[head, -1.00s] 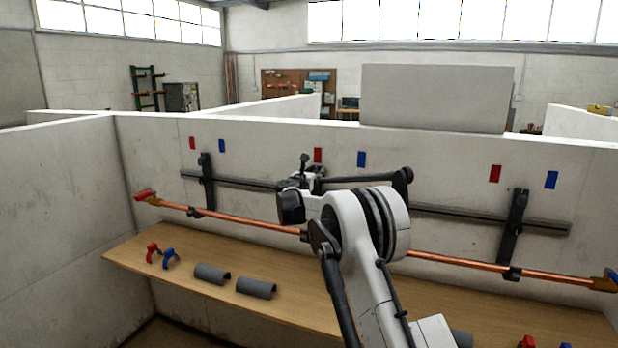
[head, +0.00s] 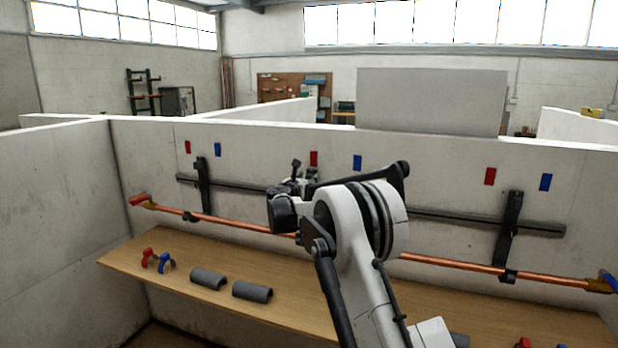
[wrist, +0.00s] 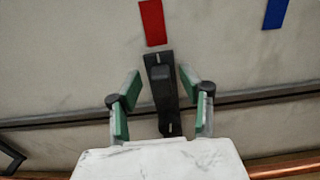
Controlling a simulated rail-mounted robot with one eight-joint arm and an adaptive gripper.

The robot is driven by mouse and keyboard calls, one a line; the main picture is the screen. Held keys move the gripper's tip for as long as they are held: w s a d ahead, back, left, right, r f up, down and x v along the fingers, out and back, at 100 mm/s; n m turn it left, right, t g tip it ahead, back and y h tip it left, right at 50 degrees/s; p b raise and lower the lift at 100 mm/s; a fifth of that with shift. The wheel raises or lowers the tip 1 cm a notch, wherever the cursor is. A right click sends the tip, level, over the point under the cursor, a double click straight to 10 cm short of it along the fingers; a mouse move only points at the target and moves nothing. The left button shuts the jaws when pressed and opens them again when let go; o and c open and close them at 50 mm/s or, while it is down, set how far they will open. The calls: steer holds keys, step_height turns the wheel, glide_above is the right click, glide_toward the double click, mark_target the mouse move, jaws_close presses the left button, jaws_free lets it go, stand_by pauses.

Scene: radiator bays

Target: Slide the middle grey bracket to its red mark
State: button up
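The middle grey bracket (wrist: 163,92) is a dark upright piece on the wall rail in the wrist view. Its top lies just below the red mark (wrist: 152,22) and roughly in line with it. My gripper (wrist: 161,83) has its green-padded fingers on either side of the bracket, with a visible gap on both sides; it is open. In the head view the middle red mark (head: 313,158) shows on the wall, while my arm hides most of the middle bracket and the fingers.
The dark rail (head: 470,219) and copper pipe (head: 450,262) cross the wall. Other brackets stand left (head: 203,185) and right (head: 509,230). Blue marks (head: 357,162) sit beside the red ones. Grey half-shells (head: 252,291) and coloured clips lie on the wooden shelf (head: 180,262) below.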

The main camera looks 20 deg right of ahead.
steer(key=v, duration=0.9)
steer(key=shift+s, duration=0.15)
steer(key=shift+a, duration=0.1)
steer(key=s+d+r+m+g+y, duration=0.25)
steer(key=s+m, duration=0.45)
steer(key=s, duration=0.7)
steer(key=s+d+r+m+g+y, duration=0.1)
steer(key=s+d+r+m+g, duration=0.15)
steer(key=s+m, duration=0.9)
steer(key=s+a+f+m+g+y, duration=0.1)
steer(key=s+a+f+m+y, duration=0.1)
steer(key=s, duration=1)
steer(key=s+a+f+m+y, duration=0.2)
steer(key=s+f+m, duration=0.3)
steer(key=s, duration=0.7)
steer(key=s+a+f+m+g+y, duration=0.1)
steer(key=s+a+f+m+y, duration=0.2)
steer(key=s, duration=0.9)
step_height(320, 180, down, 3)
steer(key=shift+s+a+r+g+b, duration=0.25)
steer(key=shift+a+b, duration=0.2)
steer(key=shift+a, duration=0.4)
steer(key=shift+f, duration=0.1)
